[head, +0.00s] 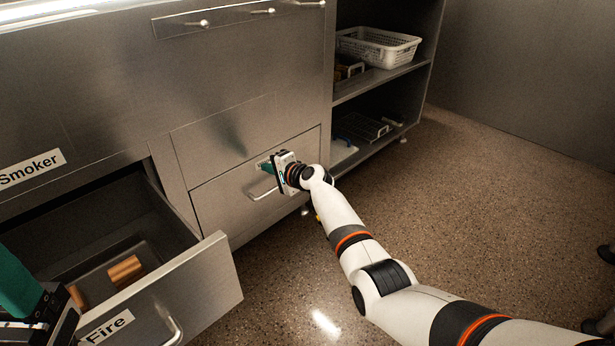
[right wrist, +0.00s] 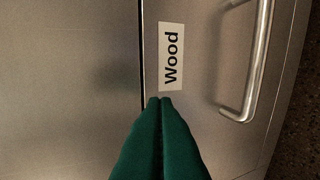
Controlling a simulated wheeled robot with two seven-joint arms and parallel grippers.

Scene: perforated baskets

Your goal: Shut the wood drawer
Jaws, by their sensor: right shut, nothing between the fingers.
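The wood drawer (head: 233,203) is a steel front low in the cabinet, and it looks flush or nearly flush with the panel around it. Its "Wood" label (right wrist: 171,57) and bar handle (right wrist: 250,65) show in the right wrist view. My right gripper (head: 264,167) is at the upper part of this drawer front, above the handle. Its green fingers are together and empty, with tips (right wrist: 160,101) just by the label; contact cannot be told. Part of my left gripper (head: 22,285) shows at the lower left; its fingertips' state is unclear.
The "Fire" drawer (head: 190,290) stands open at the left, with wooden blocks (head: 125,271) inside. A white perforated basket (head: 378,46) sits on the open shelf at the right.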

